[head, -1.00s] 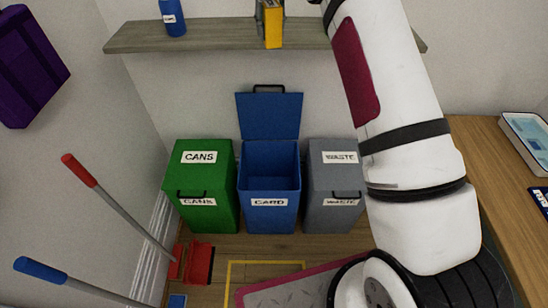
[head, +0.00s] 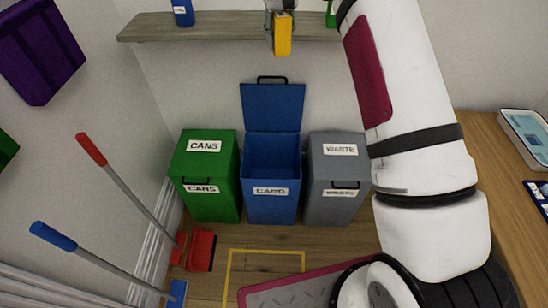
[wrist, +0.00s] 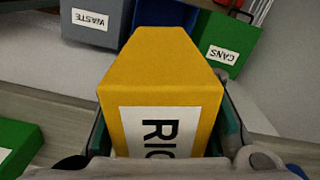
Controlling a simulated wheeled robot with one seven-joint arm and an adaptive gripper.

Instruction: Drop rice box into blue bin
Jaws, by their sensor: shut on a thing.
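The yellow rice box (head: 283,36) hangs in my gripper (head: 281,16) in front of the shelf, above and behind the bins. In the wrist view the rice box (wrist: 160,80) fills the middle, its label partly cut off, with a finger along its side. My gripper is shut on it. The blue bin (head: 271,207), labelled CARD, stands on the floor with its lid (head: 272,107) raised and its opening clear. A strip of the blue bin also shows behind the box in the wrist view.
The green CANS bin (head: 206,200) and grey WASTE bin (head: 338,206) stand closed either side. The shelf (head: 215,29) holds a blue container (head: 183,13) and a green item (head: 331,14). Red and blue long-handled tools lean at left. A wooden counter (head: 490,150) is at right.

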